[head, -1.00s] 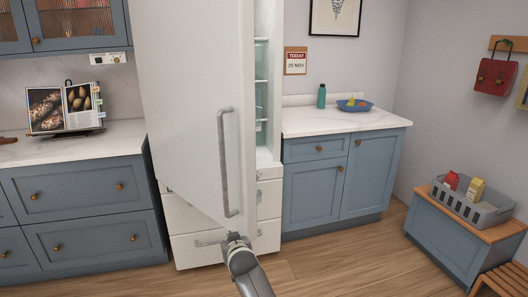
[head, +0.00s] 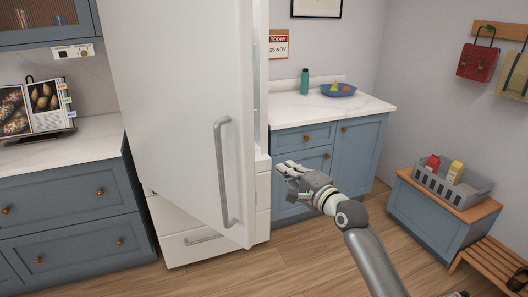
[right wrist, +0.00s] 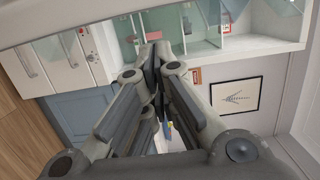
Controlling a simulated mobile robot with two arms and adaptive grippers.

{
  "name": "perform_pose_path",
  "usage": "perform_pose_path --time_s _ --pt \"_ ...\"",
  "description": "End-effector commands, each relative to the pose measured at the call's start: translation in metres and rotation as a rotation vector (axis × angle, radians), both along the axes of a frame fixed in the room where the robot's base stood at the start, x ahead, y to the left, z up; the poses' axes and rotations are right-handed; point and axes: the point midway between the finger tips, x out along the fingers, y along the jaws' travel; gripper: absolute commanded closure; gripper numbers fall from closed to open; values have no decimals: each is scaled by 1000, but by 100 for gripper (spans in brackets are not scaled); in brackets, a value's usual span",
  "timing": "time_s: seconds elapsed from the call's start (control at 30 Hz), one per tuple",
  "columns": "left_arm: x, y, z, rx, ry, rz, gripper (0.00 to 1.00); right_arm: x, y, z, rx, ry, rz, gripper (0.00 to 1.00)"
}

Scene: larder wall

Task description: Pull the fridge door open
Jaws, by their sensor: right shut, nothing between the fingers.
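The white fridge door (head: 175,100) stands ajar in the head view, its free edge swung out from the fridge body. Its grey vertical handle (head: 221,175) is on the door's front, near that edge. My right gripper (head: 284,168) is just right of the door edge, apart from the handle, shut and empty. The right wrist view shows its closed fingers (right wrist: 152,62) pointing towards the open fridge, with pale shelves (right wrist: 215,22) and white drawers (right wrist: 60,58) beyond. In the head view the door hides most of the interior. My left gripper is not in view.
A blue cabinet (head: 300,180) with a white counter stands right of the fridge, behind my right gripper. More blue drawers (head: 70,210) stand left. A blue bench (head: 430,215) with a grey crate (head: 452,190) is at the right. The wooden floor in front is clear.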

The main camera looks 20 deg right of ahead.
Motion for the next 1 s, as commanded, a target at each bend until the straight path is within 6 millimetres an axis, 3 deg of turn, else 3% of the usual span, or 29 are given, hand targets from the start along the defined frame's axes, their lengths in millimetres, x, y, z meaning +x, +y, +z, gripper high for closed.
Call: perform_pose_path --time_s 0.17,0.37,0.73,0.8,1.0 --pt "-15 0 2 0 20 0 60 11 3 4 16 -2 5 100" --pt "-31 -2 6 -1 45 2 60 42 10 4 13 -2 4 100" --pt "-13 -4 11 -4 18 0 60 98 23 3 10 -2 4 100" --pt "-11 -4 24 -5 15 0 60 90 35 5 13 1 8 100" --pt "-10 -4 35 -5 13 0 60 78 53 4 14 -1 6 100"
